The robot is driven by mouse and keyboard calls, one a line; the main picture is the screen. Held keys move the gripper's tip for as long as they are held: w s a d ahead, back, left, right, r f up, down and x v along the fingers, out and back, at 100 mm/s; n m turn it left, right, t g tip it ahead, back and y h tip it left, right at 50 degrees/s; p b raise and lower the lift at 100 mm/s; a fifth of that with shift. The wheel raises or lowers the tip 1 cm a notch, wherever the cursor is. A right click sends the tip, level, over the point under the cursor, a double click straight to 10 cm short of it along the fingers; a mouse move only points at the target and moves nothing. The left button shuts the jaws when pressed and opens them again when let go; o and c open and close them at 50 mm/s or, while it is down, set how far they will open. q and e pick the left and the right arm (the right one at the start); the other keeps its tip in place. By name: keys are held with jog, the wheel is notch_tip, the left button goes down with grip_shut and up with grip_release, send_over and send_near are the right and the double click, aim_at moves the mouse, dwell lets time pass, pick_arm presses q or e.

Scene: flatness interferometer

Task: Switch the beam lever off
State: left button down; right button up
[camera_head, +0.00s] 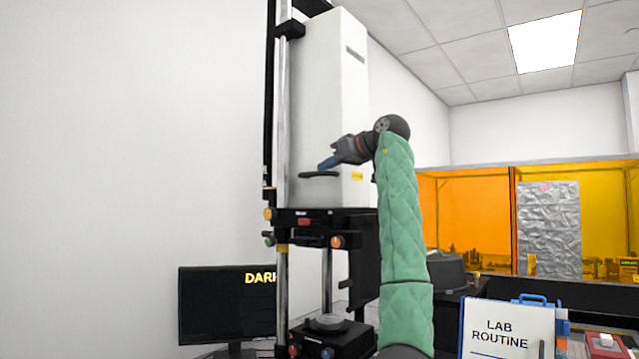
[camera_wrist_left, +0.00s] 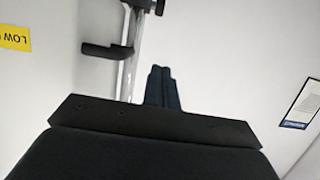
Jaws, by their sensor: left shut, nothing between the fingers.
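The tall white instrument housing (camera_head: 325,90) stands at center on a post frame. A dark lever (camera_head: 318,175), which I take for the beam lever, sticks out low on it, roughly level. My left gripper (camera_head: 323,166) reaches in just above the lever, its blue fingers shut and empty. In the left wrist view the lever (camera_wrist_left: 106,50) is apart from the shut fingers (camera_wrist_left: 163,72), to their left. I cannot tell the exact depth gap in the head view. My right gripper is in no view.
A monitor (camera_head: 215,305) at lower left shows yellow letters, partly hidden. A chrome post (camera_head: 281,110) runs beside the housing. A dark stage (camera_head: 330,340) sits below. A lab routine board (camera_head: 507,330) and orange screens (camera_head: 465,210) are to the right.

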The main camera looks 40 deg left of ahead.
pick_arm(q)
jog(key=shift+d+r, duration=1)
jog(key=shift+d, duration=0.15)
